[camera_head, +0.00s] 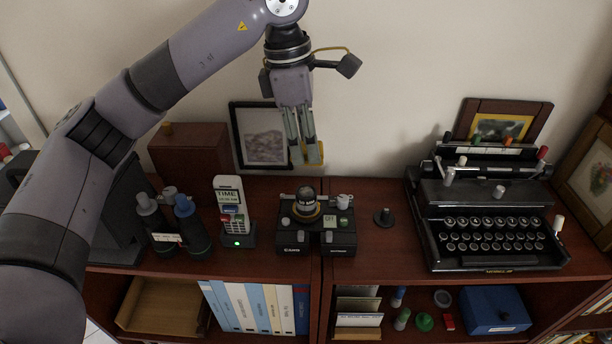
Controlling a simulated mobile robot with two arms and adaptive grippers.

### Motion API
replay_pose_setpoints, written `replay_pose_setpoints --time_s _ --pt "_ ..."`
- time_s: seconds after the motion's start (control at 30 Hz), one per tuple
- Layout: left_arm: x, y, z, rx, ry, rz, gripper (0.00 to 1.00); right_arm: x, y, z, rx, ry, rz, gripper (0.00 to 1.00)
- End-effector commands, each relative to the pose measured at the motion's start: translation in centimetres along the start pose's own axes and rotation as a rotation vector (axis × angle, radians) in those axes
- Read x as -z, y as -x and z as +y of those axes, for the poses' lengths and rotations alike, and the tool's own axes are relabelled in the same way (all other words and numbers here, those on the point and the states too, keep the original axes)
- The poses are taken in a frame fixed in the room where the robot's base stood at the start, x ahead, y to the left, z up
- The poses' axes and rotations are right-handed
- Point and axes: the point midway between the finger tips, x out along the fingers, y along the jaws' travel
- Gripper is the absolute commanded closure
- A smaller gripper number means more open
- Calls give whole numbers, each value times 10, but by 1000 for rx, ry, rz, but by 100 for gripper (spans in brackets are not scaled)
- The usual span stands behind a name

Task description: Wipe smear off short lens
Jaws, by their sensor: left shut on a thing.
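My left gripper (301,138) points down above the shelf top, in front of the wall. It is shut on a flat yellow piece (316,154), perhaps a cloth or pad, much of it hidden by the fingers. Below it stands a black camera-like device (293,238) with a short, round dark lens (306,199) facing up on top. The held piece is above the lens and apart from it in the picture. A smear on the lens is too small to make out. My right gripper is not in view.
A phone (230,207) in a lit stand and dark binoculars (187,226) are left of the device. A framed picture (262,136) leans behind.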

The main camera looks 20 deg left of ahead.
Motion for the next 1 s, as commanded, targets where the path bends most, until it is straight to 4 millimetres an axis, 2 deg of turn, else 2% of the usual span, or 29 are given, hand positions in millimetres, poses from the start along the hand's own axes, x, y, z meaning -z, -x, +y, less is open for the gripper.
replay_pose_setpoints --time_s 0.33,0.63,1.0 --pt "0 0 0 0 0 0 99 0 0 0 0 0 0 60" --pt "2 -10 0 0 0 0 99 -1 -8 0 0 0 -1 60" --pt "8 -45 0 0 0 0 99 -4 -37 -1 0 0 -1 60"
